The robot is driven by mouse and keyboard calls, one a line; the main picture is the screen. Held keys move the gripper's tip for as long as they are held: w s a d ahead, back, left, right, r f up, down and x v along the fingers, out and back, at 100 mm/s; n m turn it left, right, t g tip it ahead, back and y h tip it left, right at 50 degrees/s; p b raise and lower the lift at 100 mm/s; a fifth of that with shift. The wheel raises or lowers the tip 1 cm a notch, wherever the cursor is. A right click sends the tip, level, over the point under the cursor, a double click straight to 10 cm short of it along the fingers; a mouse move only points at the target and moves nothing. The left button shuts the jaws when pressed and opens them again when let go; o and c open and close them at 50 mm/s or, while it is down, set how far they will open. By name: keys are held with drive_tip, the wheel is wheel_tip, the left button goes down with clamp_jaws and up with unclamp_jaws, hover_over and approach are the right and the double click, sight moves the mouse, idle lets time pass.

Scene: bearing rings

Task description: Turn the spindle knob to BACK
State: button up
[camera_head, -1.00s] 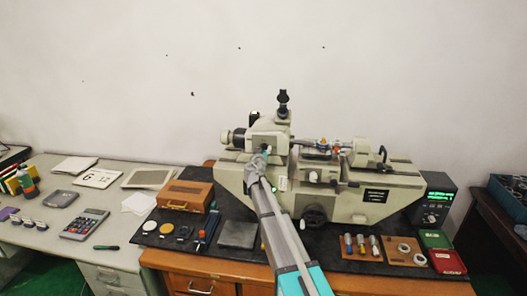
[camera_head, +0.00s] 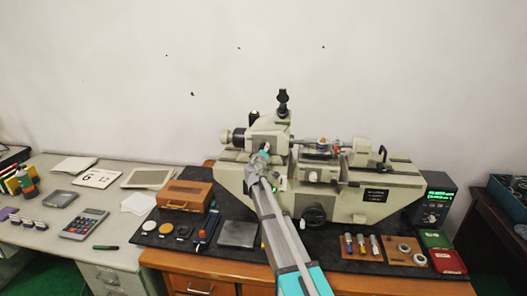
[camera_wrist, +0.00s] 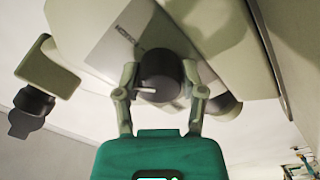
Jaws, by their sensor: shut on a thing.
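The spindle knob (camera_wrist: 158,72) is black and round with a white pointer bar. In the wrist view it sits on the underside of a cream housing, and the bar points left. My gripper (camera_wrist: 160,78) has one finger on each side of the knob and is shut on it. In the head view my gripper (camera_head: 262,158) is at the front of the cream measuring machine (camera_head: 340,203), left of its middle, and hides the knob. Lettering on a grey plate beside the knob is too skewed to read surely.
A black eyepiece (camera_head: 283,98) stands above the knob's housing. On the dark mat are a wooden box (camera_head: 186,194), a grey plate (camera_head: 238,233) and a board (camera_head: 405,252) with rings. A display box (camera_head: 437,200) stands at the right.

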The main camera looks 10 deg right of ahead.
drive_tip(key=n, duration=0.5)
drive_tip(key=shift+n, duration=0.4)
drive_tip(key=n, duration=0.4)
drive_tip(key=shift+n+y, duration=0.3)
drive_tip(key=shift+n, duration=0.1)
drive_tip(key=o, duration=1.1)
drive_tip(key=shift+o, duration=0.2)
drive_tip(key=shift+m, duration=0.3)
